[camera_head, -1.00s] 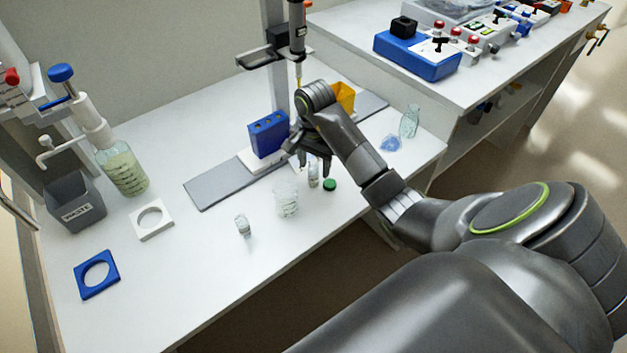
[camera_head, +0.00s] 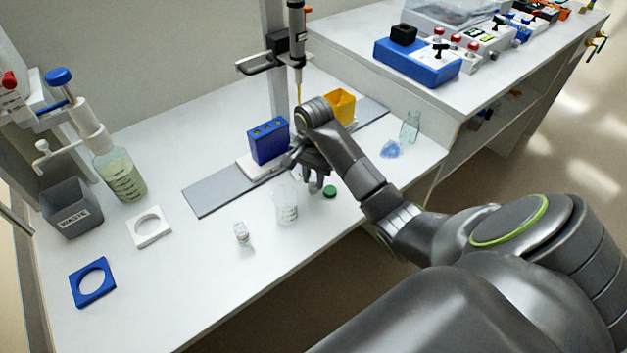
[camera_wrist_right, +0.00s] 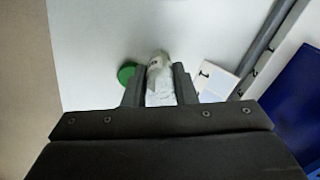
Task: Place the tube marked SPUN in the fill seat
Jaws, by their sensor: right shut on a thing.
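My right gripper (camera_head: 316,184) is low over the front of the white bench, to the right of the clear beaker (camera_head: 286,206). In the right wrist view, its two fingers (camera_wrist_right: 160,92) are shut on a small clear tube (camera_wrist_right: 158,72) with a pale label. No marking can be read on it. In the head view the fingers hide this tube. Another small capped vial (camera_head: 241,233) stands left of the beaker, its label unreadable. A blue block with holes (camera_head: 268,142) and a yellow block (camera_head: 341,105) stand along the grey rail (camera_head: 212,195), below a syringe (camera_head: 296,40). My left gripper is not in view.
A green cap (camera_head: 330,191) lies beside the right gripper. A white ring plate (camera_head: 149,228), blue ring plate (camera_head: 92,283), grey WASTE bin (camera_head: 72,208) and liquid bottle (camera_head: 121,176) are at left. A glass bottle (camera_head: 410,127) stands at right. The bench's front left is mostly clear.

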